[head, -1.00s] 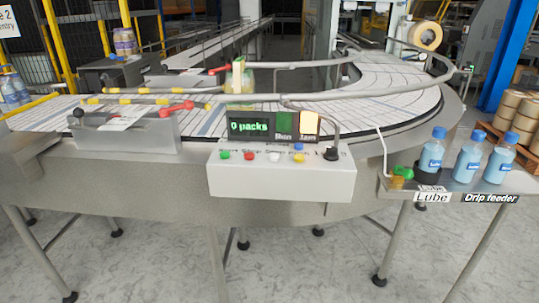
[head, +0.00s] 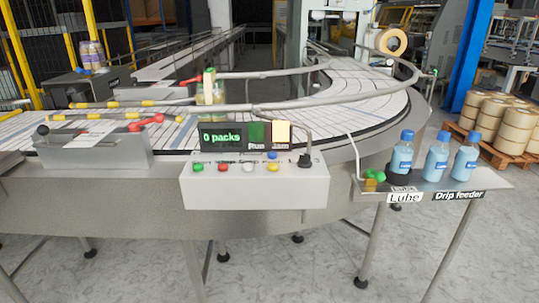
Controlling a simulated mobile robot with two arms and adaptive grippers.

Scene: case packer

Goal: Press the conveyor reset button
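The conveyor's control box (head: 255,190) is a pale box on the near side of the curved conveyor. Its top holds a green button (head: 198,167), a red button (head: 223,167), a white button (head: 248,168), a yellow button (head: 272,167) and a blue button (head: 271,156) set behind the yellow one. A black knob (head: 304,160) is at the right end. The small labels are too blurred to tell which button is reset. A display (head: 221,137) reads "0 packs", beside a dark green lamp and a lit amber lamp (head: 281,134). Neither gripper is in view.
The curved conveyor (head: 350,95) with guide rails runs behind the box. Blue bottles (head: 437,155) stand on a side shelf (head: 497,181) at right. Rolls on a pallet (head: 513,150) stand farther back. The floor in front is clear.

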